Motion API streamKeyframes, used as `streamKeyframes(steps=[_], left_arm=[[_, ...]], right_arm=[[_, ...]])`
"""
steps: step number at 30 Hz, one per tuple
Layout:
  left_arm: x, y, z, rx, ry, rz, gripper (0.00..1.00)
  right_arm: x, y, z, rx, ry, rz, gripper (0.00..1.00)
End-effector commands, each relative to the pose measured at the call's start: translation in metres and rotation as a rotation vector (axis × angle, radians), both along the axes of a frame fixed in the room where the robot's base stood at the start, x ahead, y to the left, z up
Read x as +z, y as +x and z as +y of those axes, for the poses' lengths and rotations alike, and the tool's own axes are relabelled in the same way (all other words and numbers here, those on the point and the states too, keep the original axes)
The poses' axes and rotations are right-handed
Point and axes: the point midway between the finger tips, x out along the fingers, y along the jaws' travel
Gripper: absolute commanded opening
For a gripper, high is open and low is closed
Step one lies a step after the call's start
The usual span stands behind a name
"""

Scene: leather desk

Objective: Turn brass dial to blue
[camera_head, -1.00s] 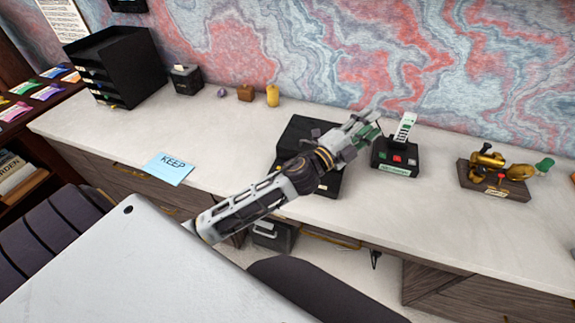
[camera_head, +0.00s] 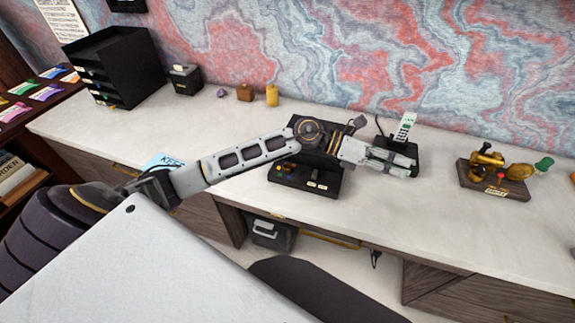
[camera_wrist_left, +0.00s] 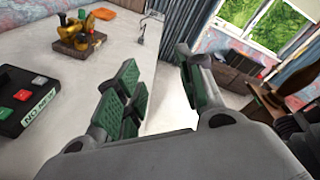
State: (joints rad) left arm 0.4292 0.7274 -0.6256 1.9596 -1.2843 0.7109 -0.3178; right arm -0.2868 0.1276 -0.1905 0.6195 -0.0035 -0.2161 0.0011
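A brass device with a round brass part (camera_head: 517,169) sits on a dark wooden base (camera_head: 505,190) at the right of the desk, with a small red piece in front. It also shows in the left wrist view, where the brass device (camera_wrist_left: 72,30) is at the upper left. I cannot make out a blue mark on it. My left gripper (camera_head: 412,165) is left of the device, apart from it, in front of the phone base. Its fingers (camera_wrist_left: 158,68) are spread with nothing between them in the left wrist view. My right gripper is not in view.
A phone (camera_head: 404,127) stands on a black base close behind my left gripper. A black box (camera_head: 305,180) lies under my forearm. A green-topped object (camera_head: 544,164) is beside the brass device. The desk (camera_head: 445,195) is clear between gripper and device.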

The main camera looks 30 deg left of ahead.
Motion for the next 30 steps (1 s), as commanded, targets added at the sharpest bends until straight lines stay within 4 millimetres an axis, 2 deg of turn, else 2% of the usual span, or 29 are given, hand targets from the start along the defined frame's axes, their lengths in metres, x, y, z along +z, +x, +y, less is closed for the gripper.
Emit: streamKeyframes(steps=[8,14,21,30], left_arm=[[-0.047,0.002,0.042,-0.136,0.358,-0.091,0.38],[-0.076,0.008,0.093,-0.212,0.621,-0.118,0.38],[-0.095,0.018,0.173,-0.28,0.937,-0.1,0.38],[-0.089,0.023,0.283,-0.32,1.291,-0.004,0.38]], right_arm=[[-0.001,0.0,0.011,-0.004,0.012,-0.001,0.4],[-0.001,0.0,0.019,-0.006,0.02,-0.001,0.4],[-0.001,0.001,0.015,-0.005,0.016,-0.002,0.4],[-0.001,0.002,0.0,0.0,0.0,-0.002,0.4]])
